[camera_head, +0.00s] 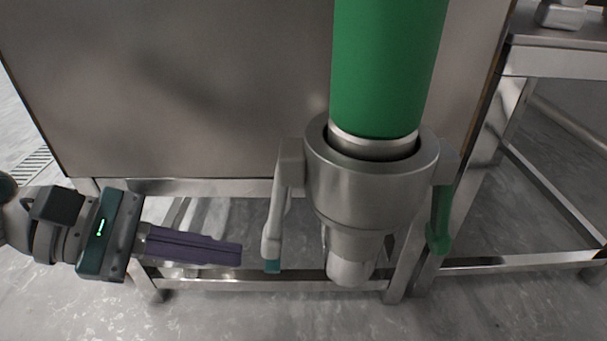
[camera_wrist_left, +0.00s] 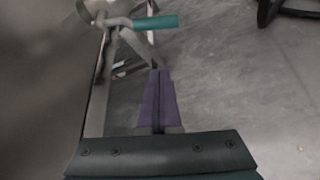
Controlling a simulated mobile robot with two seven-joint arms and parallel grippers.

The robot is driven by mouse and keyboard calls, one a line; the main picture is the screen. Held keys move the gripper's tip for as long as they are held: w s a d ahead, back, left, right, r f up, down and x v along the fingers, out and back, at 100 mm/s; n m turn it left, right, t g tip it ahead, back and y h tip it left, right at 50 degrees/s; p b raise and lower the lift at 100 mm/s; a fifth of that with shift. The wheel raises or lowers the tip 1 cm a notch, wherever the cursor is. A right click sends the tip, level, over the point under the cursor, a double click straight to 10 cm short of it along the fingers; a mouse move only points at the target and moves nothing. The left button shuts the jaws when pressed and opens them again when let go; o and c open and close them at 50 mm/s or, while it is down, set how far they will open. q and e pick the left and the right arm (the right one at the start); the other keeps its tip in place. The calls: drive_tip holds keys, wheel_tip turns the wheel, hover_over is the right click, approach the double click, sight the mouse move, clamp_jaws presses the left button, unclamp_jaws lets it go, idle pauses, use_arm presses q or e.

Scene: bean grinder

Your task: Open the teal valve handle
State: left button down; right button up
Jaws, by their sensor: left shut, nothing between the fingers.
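The teal valve handle (camera_head: 272,265) is the teal-tipped end of a grey lever that hangs down on the left side of the metal grinder outlet (camera_head: 365,190). In the left wrist view the teal grip (camera_wrist_left: 156,22) shows at the top, beyond my fingertips. My left gripper (camera_head: 240,254) is shut and empty, its purple fingers pointing right toward the lever with a gap between. The closed fingers also show in the left wrist view (camera_wrist_left: 158,72). My right gripper is not in view.
A green tube (camera_head: 385,65) enters the outlet from above. A green-ended lever (camera_head: 439,235) hangs on its right side. A large metal panel (camera_head: 170,90) stands behind, above a steel frame (camera_head: 290,286). A metal table (camera_head: 560,55) is at the right.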

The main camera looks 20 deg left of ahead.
use_arm(q)
drive_tip(key=d, duration=0.1)
drive_tip(key=d+r, duration=0.2)
drive_tip(key=d, duration=0.1)
drive_tip(key=shift+w, duration=0.15)
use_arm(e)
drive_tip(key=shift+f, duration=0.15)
use_arm(q)
drive_tip(key=r+n+g+p, duration=0.1)
drive_tip(key=r+n+p, duration=0.1)
drive_tip(key=p, duration=0.1)
drive_tip(key=shift+s+r+g, duration=0.35)
drive_tip(key=shift+s+g, duration=0.05)
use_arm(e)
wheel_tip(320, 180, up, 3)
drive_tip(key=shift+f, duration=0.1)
use_arm(q)
drive_tip(key=shift+d, duration=0.15)
